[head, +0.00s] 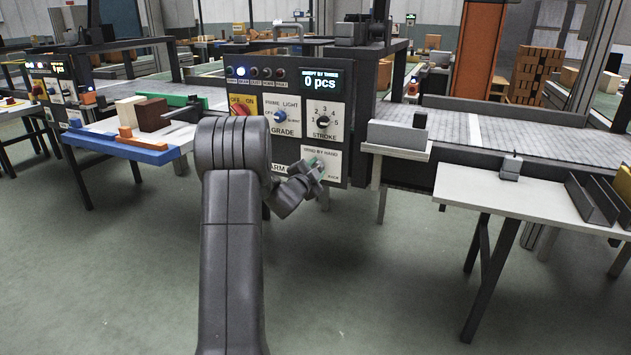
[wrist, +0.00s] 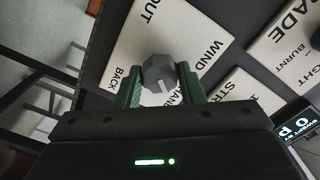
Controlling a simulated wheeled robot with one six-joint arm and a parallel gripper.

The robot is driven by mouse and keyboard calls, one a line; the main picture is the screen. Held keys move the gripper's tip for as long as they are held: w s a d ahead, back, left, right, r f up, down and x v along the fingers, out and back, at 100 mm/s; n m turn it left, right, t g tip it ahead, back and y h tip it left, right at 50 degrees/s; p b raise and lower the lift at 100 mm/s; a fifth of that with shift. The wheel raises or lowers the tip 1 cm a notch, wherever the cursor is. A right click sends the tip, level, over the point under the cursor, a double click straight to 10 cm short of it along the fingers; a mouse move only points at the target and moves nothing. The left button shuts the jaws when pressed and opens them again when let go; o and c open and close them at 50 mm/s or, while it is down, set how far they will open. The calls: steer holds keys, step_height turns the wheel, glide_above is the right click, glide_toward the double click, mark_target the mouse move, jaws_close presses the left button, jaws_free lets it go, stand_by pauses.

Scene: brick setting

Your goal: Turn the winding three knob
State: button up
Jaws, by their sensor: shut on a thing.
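The grey faceted knob (wrist: 158,70) sits on a white plate (wrist: 165,30) lettered WIND, with OUT at one end and BACK at the other. A pale mark shows on the knob's near side. My gripper (wrist: 159,80) is shut on the knob, one green finger on each side of it. In the head view my gripper (head: 314,174) is at the WIND BY HAND plate (head: 321,155), low on the right of the dark control panel (head: 290,95). There my fingers hide most of the knob.
Above are the STROKE knob (head: 323,121), the GRADE knob (head: 280,117) and a red switch on yellow (head: 241,108). The display (head: 321,81) reads 0 pcs. A white table (head: 520,185) stands to the right, a blue bar (head: 125,148) to the left. Floor in front is clear.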

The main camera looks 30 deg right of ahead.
steer(key=shift+m+b, duration=4.25)
steer(key=shift+m, duration=0.65)
steer(key=o, duration=1)
steer(key=shift+s+a, duration=0.1)
steer(key=p+v, duration=0.1)
steer(key=v, duration=1.2)
steer(key=shift+s, duration=0.25)
